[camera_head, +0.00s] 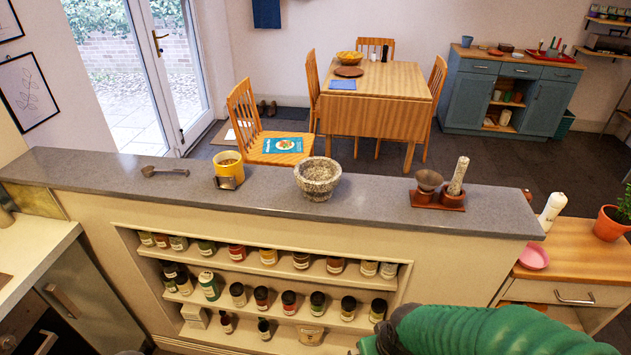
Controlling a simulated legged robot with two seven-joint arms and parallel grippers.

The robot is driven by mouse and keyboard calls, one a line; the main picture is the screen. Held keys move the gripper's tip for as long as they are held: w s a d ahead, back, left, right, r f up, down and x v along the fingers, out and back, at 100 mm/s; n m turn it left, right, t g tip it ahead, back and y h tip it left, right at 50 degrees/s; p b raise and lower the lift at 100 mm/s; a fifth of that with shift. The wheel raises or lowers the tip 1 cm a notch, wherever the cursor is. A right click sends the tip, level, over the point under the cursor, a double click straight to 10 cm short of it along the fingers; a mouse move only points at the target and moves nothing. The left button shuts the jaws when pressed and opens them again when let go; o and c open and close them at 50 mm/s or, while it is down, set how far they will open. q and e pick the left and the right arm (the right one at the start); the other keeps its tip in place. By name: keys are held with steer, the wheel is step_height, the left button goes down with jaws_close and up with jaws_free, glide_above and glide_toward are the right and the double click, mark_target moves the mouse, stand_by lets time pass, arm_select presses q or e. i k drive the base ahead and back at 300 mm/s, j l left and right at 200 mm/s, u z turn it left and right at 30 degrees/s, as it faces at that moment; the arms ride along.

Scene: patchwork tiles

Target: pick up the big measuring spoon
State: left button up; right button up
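I see only one such spoon. A green, ribbed part of my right arm shows at the bottom right, in front of the ledge and far from the spoon. Its gripper is not visible. My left gripper is not in view.
Spice shelves (340,268) sit below the ledge. The ledge around the spoon is clear.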

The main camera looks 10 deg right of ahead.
mark_target(147, 171)
steer(key=i+j+u, duration=0.45)
steer(key=i+j, duration=0.3)
